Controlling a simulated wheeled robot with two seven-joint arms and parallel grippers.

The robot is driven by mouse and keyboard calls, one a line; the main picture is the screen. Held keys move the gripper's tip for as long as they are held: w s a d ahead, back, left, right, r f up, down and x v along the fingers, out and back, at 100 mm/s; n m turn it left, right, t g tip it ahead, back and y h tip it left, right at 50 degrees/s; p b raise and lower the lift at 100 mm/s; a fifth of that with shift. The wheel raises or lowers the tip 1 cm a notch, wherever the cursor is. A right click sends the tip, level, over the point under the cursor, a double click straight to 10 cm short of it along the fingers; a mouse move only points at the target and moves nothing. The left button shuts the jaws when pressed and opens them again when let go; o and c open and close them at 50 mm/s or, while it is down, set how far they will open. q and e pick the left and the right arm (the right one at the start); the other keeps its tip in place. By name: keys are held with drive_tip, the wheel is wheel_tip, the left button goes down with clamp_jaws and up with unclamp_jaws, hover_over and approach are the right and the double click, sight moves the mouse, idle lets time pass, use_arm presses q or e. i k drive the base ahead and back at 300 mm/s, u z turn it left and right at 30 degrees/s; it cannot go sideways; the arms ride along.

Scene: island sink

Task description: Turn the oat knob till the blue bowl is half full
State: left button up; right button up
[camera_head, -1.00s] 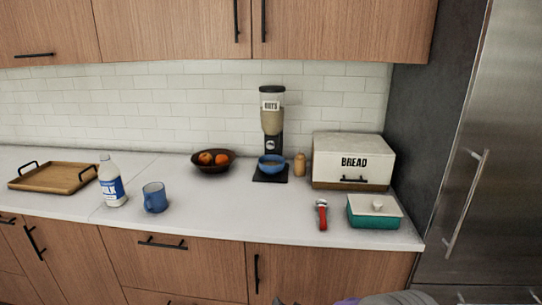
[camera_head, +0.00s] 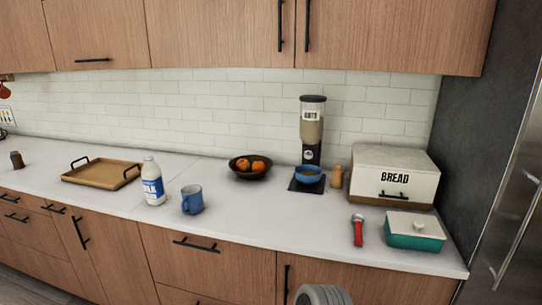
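The oat dispenser (camera_head: 312,122) stands against the tiled wall at the back of the counter. It has a dark lid, a clear hopper with tan oats and an oats label. Its knob (camera_head: 309,154) is on the dark column below the hopper. The blue bowl (camera_head: 308,175) sits on the dispenser's dark base under the column. Its contents are too small to make out. A grey rounded part of mine shows at the bottom edge. Neither gripper can be seen.
The bread box (camera_head: 394,174), a small wooden shaker (camera_head: 337,177), a red-handled tool (camera_head: 358,230) and a teal dish (camera_head: 414,231) are to the right. A fruit bowl (camera_head: 250,168), blue mug (camera_head: 192,199), milk bottle (camera_head: 152,182) and wooden tray (camera_head: 102,172) are left. Counter before the dispenser is clear.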

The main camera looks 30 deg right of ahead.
sight(308, 154)
drive_tip(key=i, duration=0.15)
drive_tip(key=z, duration=0.8)
